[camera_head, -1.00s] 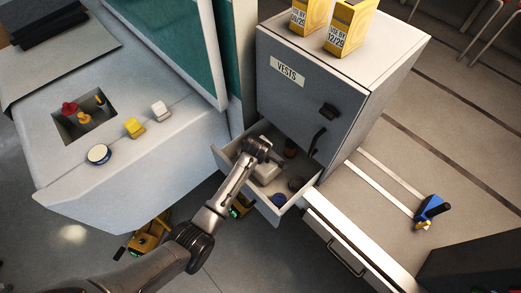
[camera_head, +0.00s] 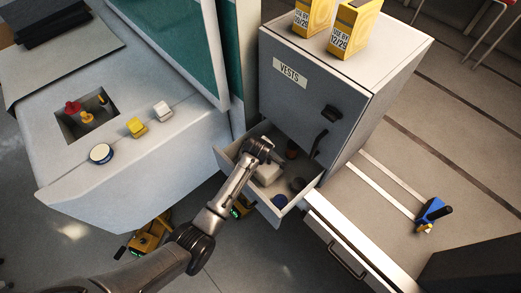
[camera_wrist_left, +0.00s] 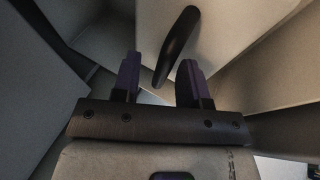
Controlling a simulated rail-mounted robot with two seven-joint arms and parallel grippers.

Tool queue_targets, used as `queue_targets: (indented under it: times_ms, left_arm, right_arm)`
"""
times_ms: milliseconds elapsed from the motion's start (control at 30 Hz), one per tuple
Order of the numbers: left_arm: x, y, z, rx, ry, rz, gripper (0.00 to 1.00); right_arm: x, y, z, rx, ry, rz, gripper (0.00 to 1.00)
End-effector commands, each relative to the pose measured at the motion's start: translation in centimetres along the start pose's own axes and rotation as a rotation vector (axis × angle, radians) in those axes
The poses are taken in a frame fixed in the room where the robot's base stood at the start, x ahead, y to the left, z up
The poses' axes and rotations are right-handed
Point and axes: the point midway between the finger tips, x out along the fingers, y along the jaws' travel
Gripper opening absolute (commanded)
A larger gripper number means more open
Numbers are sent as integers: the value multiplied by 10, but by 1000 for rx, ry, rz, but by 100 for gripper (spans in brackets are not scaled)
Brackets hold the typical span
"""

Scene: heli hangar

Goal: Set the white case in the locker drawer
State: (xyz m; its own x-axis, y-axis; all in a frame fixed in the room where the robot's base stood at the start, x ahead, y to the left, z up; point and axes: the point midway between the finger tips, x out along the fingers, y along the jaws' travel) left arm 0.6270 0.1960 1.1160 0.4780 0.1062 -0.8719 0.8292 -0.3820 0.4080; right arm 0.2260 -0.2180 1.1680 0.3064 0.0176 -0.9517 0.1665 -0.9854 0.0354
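The white case (camera_head: 267,175) lies inside the open locker drawer (camera_head: 283,214), below the "VESTS" door. My left gripper (camera_head: 274,155) is over the drawer, just above the case and partly covering it in the head view. Whether the gripper touches the case cannot be told. My right gripper is not in view.
The locker (camera_head: 310,88) carries a black door handle (camera_head: 318,143) close to my gripper; a dark handle (camera_wrist_left: 177,46) shows beyond the fingers. A console (camera_head: 130,165) stands left.

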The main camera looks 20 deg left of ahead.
Motion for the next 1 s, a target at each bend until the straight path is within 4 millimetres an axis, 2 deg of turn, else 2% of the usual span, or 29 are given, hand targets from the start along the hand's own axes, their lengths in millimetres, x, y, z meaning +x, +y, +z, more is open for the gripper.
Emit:
queue_targets:
  times_ms: [400, 600, 800, 1000]
  left_arm:
    - [-67, 0, 1, -2, 0, 4, 40]
    - [-95, 0, 0, -2, 0, 4, 40]
    - [-110, 0, 0, -1, 0, 1, 40]
    - [-113, 0, 0, 0, 0, 0, 40]
  right_arm:
    - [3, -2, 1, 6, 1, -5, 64]
    - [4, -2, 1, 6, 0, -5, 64]
    - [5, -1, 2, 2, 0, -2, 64]
    - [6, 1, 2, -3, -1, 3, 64]
